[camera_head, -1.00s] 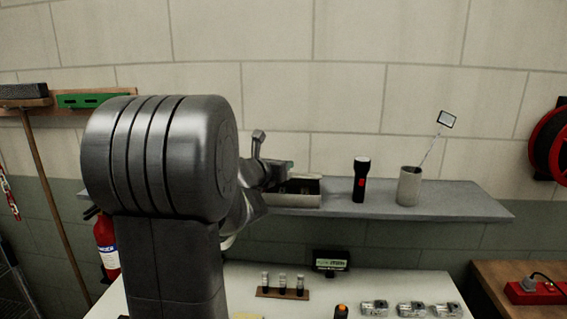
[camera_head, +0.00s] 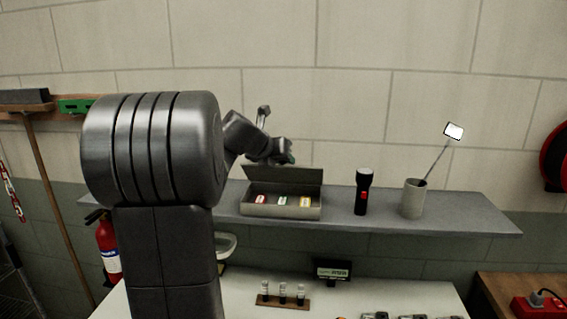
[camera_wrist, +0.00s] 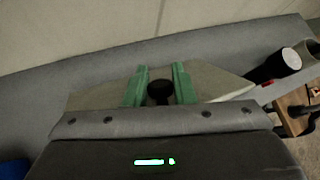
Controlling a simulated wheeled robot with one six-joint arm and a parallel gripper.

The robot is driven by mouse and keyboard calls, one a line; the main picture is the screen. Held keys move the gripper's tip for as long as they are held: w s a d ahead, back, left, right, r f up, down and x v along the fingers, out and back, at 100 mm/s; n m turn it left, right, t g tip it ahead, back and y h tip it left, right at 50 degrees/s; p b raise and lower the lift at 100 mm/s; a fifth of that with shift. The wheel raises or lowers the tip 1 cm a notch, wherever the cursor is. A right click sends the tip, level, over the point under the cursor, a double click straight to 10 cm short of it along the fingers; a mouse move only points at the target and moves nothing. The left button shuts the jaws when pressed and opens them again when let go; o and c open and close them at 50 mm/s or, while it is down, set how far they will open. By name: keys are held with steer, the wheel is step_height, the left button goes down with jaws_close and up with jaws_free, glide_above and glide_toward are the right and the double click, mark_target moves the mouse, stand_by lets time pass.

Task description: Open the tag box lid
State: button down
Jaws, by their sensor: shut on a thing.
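The tag box (camera_head: 280,212) is a shallow grey box on the wall shelf. Its lid (camera_head: 284,174) is raised and stands up along the back edge, so the inside shows. Red, green and orange-marked tags (camera_head: 282,200) lie in its compartments. My gripper (camera_head: 290,158) is behind the raised lid's upper edge, mostly hidden there by my own wrist. In the wrist view, the green fingers of my gripper (camera_wrist: 160,76) are shut on a dark round knob (camera_wrist: 160,92). The pale lid (camera_wrist: 215,82) spreads out on both sides of them.
A black flashlight (camera_head: 363,192) stands on the shelf (camera_head: 460,212) right of the box. Farther right is a grey cup (camera_head: 413,199) holding an inspection mirror (camera_head: 453,131). The wall is close behind the shelf. A table (camera_head: 400,290) with a vial rack (camera_head: 284,299) stands below.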

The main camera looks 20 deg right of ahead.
steer(key=shift+w+d+r+n+g+y, duration=0.2)
steer(key=shift+w+d+g+y, duration=0.1)
steer(key=shift+w+g, duration=0.1)
steer(key=shift+w+d+r+n+g+y, duration=0.1)
steer(key=shift+w+d+r+g+y, duration=0.1)
steer(key=shift+w+g+y, duration=0.15)
steer(key=shift+w+d+n+g+y, duration=0.35)
steer(key=shift+w+g+y, duration=0.4)
steer(key=shift+g, duration=0.3)
steer(key=shift+w+d+r+n+g+y, duration=0.15)
steer(key=shift+w+d+g+y, duration=0.15)
steer(key=shift+w+g, duration=0.2)
steer(key=shift+w+d+f+n+g+y, duration=0.1)
steer(key=shift+w+d+g+y, duration=0.25)
steer(key=shift+g, duration=0.15)
steer(key=shift+w, duration=0.1)
